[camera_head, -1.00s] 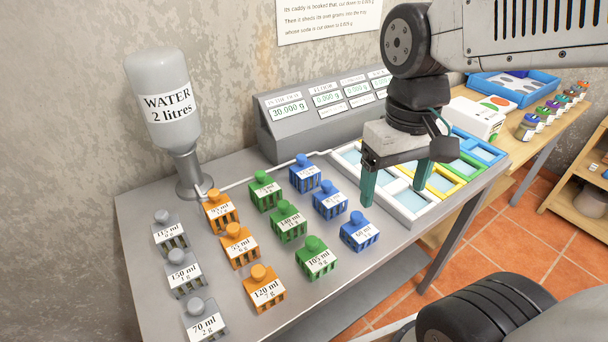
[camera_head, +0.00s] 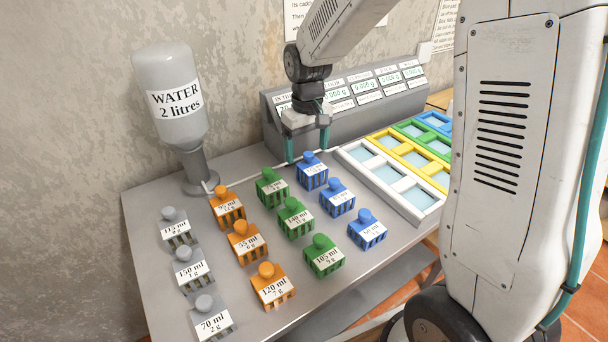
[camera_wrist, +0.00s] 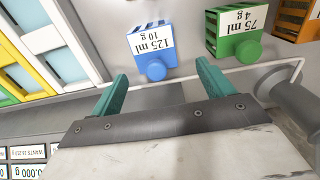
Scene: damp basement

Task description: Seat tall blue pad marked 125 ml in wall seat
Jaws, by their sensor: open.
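The blue pad marked 125 ml, 10 g (camera_wrist: 151,42) stands on the grey bench straight ahead of my gripper in the wrist view, with its round knob facing me. In the head view it is the rearmost of the blue pads (camera_head: 312,176). My gripper (camera_head: 307,153) is open and empty, its teal fingers pointing down around or just behind the knob. In the wrist view the fingertips (camera_wrist: 162,74) are spread to either side of the knob, with no clear contact. I cannot identify a wall seat in these views.
Green (camera_head: 272,190), orange (camera_head: 228,208) and grey pads (camera_head: 178,228) stand in rows nearby. A water bottle (camera_head: 172,95) is at left. Coloured frames with pale panels (camera_head: 407,192) lie at right. A display console (camera_head: 345,98) stands behind my gripper, and a thin pale pipe crosses the bench.

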